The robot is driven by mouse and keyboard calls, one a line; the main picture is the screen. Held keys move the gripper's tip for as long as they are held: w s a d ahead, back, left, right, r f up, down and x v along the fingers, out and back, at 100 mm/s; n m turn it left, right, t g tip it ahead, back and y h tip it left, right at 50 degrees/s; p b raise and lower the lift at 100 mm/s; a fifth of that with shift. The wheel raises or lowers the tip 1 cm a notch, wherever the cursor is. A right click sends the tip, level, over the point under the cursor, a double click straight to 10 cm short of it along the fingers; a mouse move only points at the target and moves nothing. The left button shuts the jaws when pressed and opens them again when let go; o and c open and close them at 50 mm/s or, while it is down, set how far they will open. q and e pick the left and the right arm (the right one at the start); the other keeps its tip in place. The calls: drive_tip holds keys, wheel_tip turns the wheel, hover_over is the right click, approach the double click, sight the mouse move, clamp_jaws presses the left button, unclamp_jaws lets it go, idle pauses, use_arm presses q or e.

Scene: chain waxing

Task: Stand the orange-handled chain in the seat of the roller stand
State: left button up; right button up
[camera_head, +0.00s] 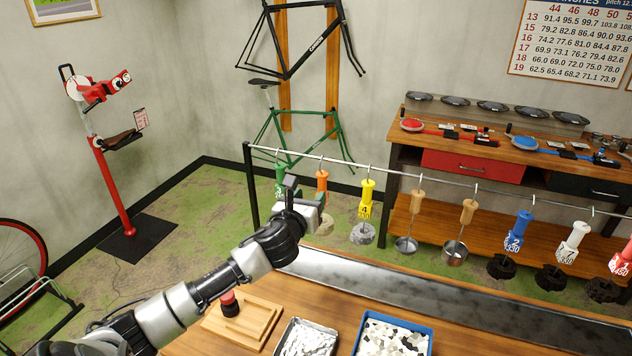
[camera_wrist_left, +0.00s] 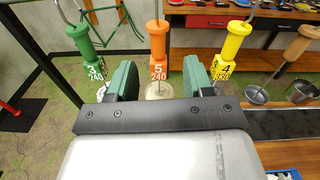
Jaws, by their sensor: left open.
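The orange-handled chain (camera_head: 322,181) hangs from a hook on the metal rail, between the green and yellow handles. In the left wrist view its orange handle (camera_wrist_left: 158,42) is upright with a "5" and "240" tag, and a pale coil shows below it. My left gripper (camera_head: 305,196) is open in front of this handle. In the wrist view its two green fingers (camera_wrist_left: 161,80) stand to either side of the handle's line, and I cannot tell how deep the handle is between them. I cannot make out the roller stand. My right gripper is out of view.
The green (camera_head: 280,178) and yellow (camera_head: 367,190) handles hang close on either side; several others hang further right along the rail (camera_head: 420,178). Below are a wooden block with a red-topped knob (camera_head: 229,305), a foil-like tray (camera_head: 307,340) and a blue-rimmed tray (camera_head: 430,338).

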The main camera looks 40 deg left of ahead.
sight(321, 174)
use_arm(q)
drive_tip(key=shift+m, duration=0.5)
drive_tip(key=b+x, duration=0.1)
drive_tip(key=x, duration=0.2)
drive_tip(key=r+b+x, duration=0.1)
drive_tip(key=x, duration=0.3)
drive_tip(key=b+x, duration=0.1)
drive_tip(key=x, duration=0.2)
drive_tip(key=shift+w+a+r+b, duration=0.2)
drive_tip(key=shift+a+r+b, duration=0.05)
drive_tip(key=shift+r+b, duration=0.1)
drive_tip(key=shift+f+b, duration=0.4)
drive_tip(key=shift+f, duration=0.35)
drive_tip(key=shift+s+f+b, duration=0.1)
drive_tip(key=shift+f+b, duration=0.2)
drive_tip(key=shift+f, duration=0.3)
drive_tip(key=shift+f+t, duration=0.2)
drive_tip(key=shift+t, duration=0.1)
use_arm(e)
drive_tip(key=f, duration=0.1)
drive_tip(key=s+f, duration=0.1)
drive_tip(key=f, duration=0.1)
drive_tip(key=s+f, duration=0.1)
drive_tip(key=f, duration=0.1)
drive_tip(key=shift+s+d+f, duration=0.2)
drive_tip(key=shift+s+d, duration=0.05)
